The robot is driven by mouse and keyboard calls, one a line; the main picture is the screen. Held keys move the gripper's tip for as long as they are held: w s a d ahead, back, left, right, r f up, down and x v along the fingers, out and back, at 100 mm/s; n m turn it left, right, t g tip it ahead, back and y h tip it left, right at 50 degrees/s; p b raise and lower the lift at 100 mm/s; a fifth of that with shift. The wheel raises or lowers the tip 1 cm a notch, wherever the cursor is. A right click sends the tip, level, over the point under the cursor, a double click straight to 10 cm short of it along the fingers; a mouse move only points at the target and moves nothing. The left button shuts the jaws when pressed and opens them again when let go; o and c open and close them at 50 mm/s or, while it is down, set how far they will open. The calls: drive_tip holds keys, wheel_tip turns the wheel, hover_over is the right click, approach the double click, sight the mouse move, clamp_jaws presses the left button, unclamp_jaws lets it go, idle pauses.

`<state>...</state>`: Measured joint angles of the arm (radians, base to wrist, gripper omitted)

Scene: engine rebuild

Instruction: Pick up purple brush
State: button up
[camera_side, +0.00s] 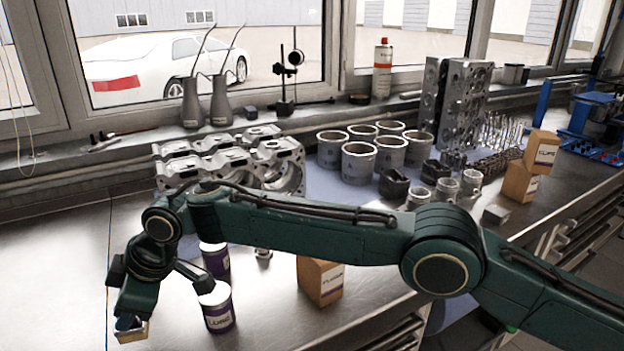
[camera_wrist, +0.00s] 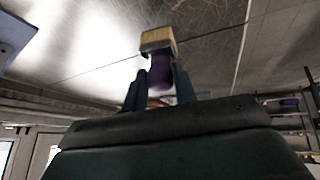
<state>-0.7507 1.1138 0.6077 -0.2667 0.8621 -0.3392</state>
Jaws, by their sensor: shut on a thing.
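The purple brush (camera_wrist: 161,70) is between the two fingers of my gripper (camera_wrist: 160,90) in the wrist view, with its pale tan bristle end (camera_wrist: 159,40) sticking out past the fingertips. The lower end of its handle is hidden by the gripper. In the side view my gripper (camera_side: 128,320) points down at the lower left, shut on the brush, and the tan bristle end (camera_side: 132,335) shows just below the fingers. I cannot tell whether the bristles touch the metal bench.
Two purple-labelled cans, one in front (camera_side: 217,308) and one behind (camera_side: 215,260), stand right of my gripper. A cardboard box (camera_side: 320,282) is further right. Engine castings (camera_side: 240,160) and cylinder sleeves (camera_side: 358,162) stand behind. The metal bench (camera_side: 50,260) is clear at left.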

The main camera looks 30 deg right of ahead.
drive_tip(key=shift+r, duration=2.85)
drive_tip(key=shift+r, duration=0.1)
